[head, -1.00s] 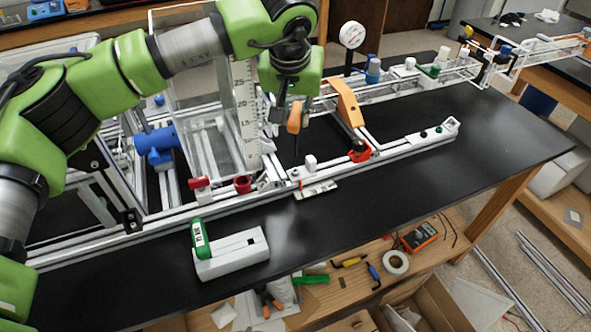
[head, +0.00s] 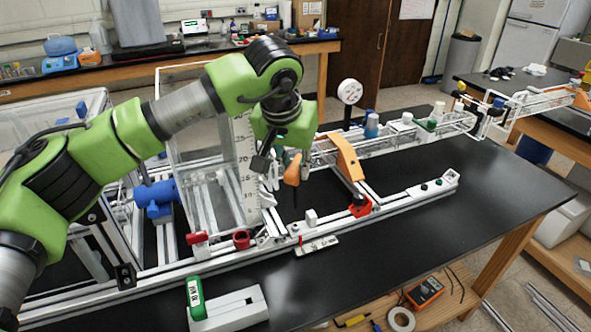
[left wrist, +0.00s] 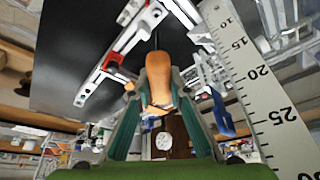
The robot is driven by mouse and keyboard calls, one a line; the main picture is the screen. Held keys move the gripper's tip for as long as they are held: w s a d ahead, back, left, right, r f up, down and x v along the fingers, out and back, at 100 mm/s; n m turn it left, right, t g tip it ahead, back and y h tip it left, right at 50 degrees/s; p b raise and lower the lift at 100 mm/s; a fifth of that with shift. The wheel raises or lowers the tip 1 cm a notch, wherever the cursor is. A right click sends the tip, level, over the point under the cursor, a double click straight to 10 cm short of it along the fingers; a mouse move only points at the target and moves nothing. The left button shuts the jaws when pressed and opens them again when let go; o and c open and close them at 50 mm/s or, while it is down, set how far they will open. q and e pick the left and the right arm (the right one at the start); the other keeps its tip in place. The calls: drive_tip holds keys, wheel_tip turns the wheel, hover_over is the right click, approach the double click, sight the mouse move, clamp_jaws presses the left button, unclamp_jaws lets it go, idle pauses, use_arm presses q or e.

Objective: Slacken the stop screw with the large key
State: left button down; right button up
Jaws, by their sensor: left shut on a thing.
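My left gripper (head: 283,163) is shut on the orange handle of a key (head: 291,172), in front of the clear scaled panel. The key's thin dark shaft points down, and its tip appears free above the black bench. In the left wrist view the orange handle (left wrist: 159,78) sits between the two fingers of my left gripper (left wrist: 160,95), with the shaft reaching away toward the bench. I cannot make out the stop screw; a red clamp (head: 360,206) sits on the rail to the right of the key. My right gripper is not in view.
An orange angled bracket (head: 347,157) and a white dial (head: 350,92) stand right of the gripper. The clear panel with a ruler scale (head: 243,170) is close behind it. A white block with a green label (head: 231,309) lies in front.

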sight(295, 191)
use_arm(q)
drive_tip(key=shift+f+b, duration=2.1)
drive_tip(key=shift+f, duration=0.75)
drive_tip(key=shift+f+b, duration=0.55)
drive_tip(key=shift+f, duration=0.1)
drive_tip(key=shift+n+y+b, duration=0.4)
drive_tip(key=shift+n, duration=1.1)
drive_tip(key=shift+y, duration=0.3)
drive_tip(key=shift+s+n+y, duration=0.1)
drive_tip(key=shift+n+y, duration=0.4)
drive_tip(key=shift+n, duration=1)
